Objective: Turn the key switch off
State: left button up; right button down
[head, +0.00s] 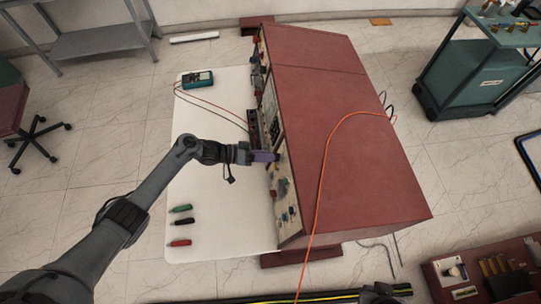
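The red control cabinet (335,120) has a narrow front panel (282,185) facing left, with knobs, switches and terminals seen very obliquely. My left gripper (268,156) reaches in from the left with its fingertips at the lower-middle part of this panel. The fingers look close together, but I cannot tell whether they are open or shut, or on what. I cannot pick out the key switch; the gripper may hide it. My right gripper cannot be made out; a dark shape at the bottom edge is too unclear to name.
A white tabletop (222,215) lies in front of the panel, with a teal multimeter (197,79) and green, black and red probes or screwdrivers (180,221) on it. Red and black leads run to the panel. An orange cable (323,180) drapes over the cabinet.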

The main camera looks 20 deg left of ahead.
pick_arm(q)
jog(key=v, duration=0.8)
jog(key=shift+a, duration=0.25)
jog(key=shift+s+r, duration=0.1)
jog(key=shift+s, duration=0.05)
